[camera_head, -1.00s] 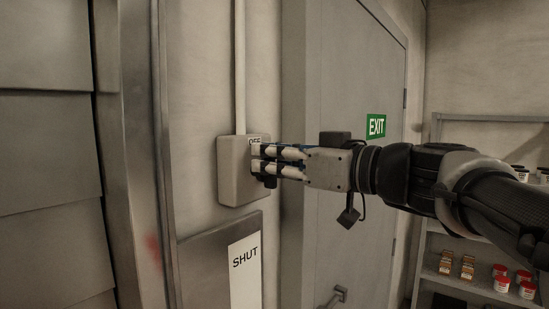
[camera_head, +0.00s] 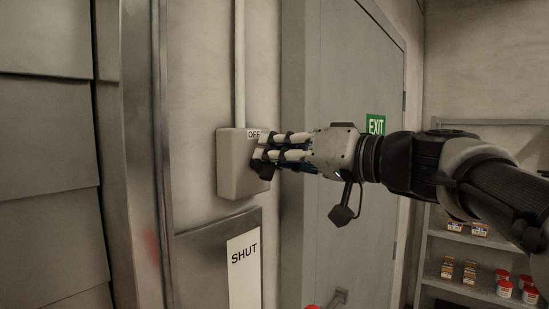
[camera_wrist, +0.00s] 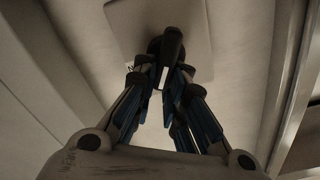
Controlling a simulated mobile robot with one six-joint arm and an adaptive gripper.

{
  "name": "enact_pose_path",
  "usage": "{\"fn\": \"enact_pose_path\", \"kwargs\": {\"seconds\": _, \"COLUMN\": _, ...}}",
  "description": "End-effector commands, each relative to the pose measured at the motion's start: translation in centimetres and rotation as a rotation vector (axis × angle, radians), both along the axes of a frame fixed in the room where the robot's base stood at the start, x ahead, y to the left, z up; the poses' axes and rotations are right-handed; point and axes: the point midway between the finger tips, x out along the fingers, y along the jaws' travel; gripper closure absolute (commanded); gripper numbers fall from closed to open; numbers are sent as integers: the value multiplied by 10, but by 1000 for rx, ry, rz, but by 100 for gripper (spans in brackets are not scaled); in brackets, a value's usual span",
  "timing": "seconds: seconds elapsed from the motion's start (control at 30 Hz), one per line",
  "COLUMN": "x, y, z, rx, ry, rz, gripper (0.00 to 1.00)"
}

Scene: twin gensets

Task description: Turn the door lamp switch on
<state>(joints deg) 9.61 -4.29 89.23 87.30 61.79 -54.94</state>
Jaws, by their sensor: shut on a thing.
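The door lamp switch is a pale box (camera_head: 238,168) on the wall left of the door, with a conduit running up from it. An "OFF" label (camera_head: 253,134) shows at the top of its face. My gripper (camera_head: 262,156) is at the box's face, its fingers shut on the dark switch knob. In the wrist view the fingertips (camera_wrist: 170,75) close on the dark knob (camera_wrist: 172,42) in front of the pale plate (camera_wrist: 120,22). The fingers hide much of the knob and any lower label, so its exact setting is unclear.
A grey door (camera_head: 350,90) with a green EXIT sign (camera_head: 376,125) stands behind my arm. A panel with a "SHUT" label (camera_head: 243,262) is below the box. Shelves (camera_head: 455,245) with jars and small boxes stand at the right.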

Motion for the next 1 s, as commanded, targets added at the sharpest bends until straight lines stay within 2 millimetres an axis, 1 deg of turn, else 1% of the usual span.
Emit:
{"fn": "enact_pose_path", "kwargs": {"seconds": 0.7, "x": 9, "y": -7, "z": -11, "rx": 417, "ry": 534, "rz": -1, "gripper": 100}}
{"fn": "enact_pose_path", "kwargs": {"seconds": 1.0, "x": 10, "y": -8, "z": -17, "rx": 559, "ry": 716, "rz": 0, "gripper": 100}}
